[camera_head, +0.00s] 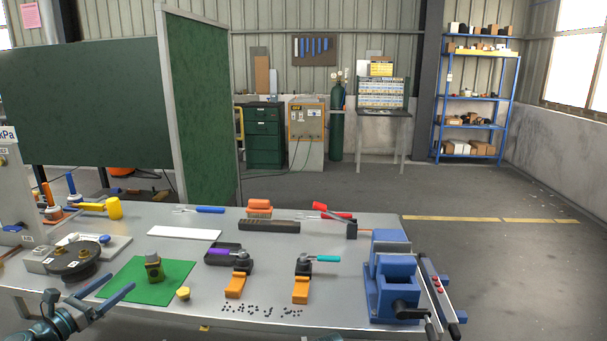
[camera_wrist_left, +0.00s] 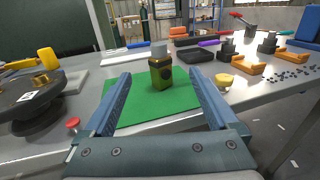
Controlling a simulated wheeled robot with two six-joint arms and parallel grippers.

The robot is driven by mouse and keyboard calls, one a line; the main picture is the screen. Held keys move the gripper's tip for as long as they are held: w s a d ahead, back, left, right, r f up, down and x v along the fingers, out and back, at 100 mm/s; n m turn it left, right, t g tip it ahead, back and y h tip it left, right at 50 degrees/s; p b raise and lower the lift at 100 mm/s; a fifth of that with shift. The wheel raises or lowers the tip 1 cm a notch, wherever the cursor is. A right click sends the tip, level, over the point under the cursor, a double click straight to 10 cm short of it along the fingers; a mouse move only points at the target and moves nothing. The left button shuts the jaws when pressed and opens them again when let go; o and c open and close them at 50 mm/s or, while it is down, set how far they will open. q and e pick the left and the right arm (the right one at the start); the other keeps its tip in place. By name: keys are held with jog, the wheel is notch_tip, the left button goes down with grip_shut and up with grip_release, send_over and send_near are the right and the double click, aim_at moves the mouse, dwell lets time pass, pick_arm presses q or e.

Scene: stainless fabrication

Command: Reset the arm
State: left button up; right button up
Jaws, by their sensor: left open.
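My left gripper (camera_head: 118,281) is at the lower left of the head view, over the front edge of the table. Its two blue fingers are spread wide with nothing between them; they also show in the left wrist view (camera_wrist_left: 160,88). My right gripper is not in view.
A dark round fixture (camera_head: 73,260) is close on the left. A yellow knob (camera_head: 183,293) is beside the mat.

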aim_at(148, 262)
pick_arm(q)
jog(key=x, duration=1)
jog(key=shift+w+f+b, duration=0.3)
jog(key=shift+w+f, duration=0.1)
notch_tip(148, 262, up, 5)
jog(key=p, duration=0.4)
jog(key=s+d+r+m+g+h+p, duration=0.1)
jog(key=s+d+r+m+h+p, duration=0.1)
jog(key=s+d, duration=0.9)
jog(key=d+r+p, duration=0.1)
jog(key=d+p, duration=0.1)
jog(key=d, duration=0.2)
jog(key=shift+r+h, duration=0.2)
jog(key=shift+h, duration=0.2)
jog(key=shift+f, duration=0.1)
